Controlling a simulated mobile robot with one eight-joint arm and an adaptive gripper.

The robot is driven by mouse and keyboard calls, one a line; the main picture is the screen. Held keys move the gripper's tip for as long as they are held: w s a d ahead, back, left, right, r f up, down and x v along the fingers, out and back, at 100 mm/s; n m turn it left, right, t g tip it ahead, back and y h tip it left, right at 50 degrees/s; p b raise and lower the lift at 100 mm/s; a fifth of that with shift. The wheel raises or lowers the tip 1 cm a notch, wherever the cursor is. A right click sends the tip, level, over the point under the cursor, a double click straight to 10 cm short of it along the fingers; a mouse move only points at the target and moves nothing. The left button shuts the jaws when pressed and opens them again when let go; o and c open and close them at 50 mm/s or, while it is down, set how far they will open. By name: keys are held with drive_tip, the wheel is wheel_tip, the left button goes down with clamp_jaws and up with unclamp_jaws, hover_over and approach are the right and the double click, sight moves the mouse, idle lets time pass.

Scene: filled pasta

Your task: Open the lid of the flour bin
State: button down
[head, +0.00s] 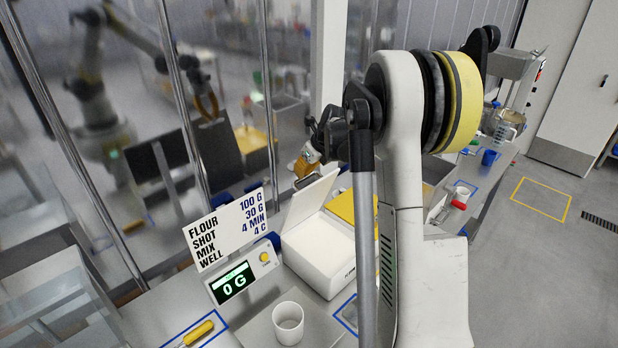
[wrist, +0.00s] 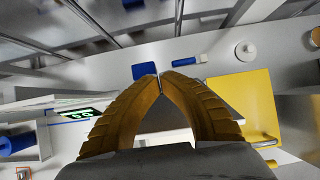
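The white flour bin (head: 322,262), marked FLOUR, stands on the counter left of my arm. Its white lid (head: 309,204) is raised and stands tilted up at the bin's back left side. A handle shows at the lid's upper edge. My gripper (head: 303,167) is at this upper edge; whether it touches the lid is hard to tell. In the wrist view, the orange fingers of my gripper (wrist: 160,80) come together at the tips, with nothing clear held between them.
A scale display (head: 232,283), a recipe sign (head: 226,228), a white cup (head: 288,323) and a yellow-handled tool (head: 198,332) are nearby. Glass panels stand behind.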

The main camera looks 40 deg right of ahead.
drive_tip(key=w+a+b, duration=0.1)
drive_tip(key=w, duration=0.5)
drive_tip(key=shift+w+f+b, duration=0.3)
drive_tip(key=shift+w+b, duration=0.05)
drive_tip(key=shift+w, duration=0.05)
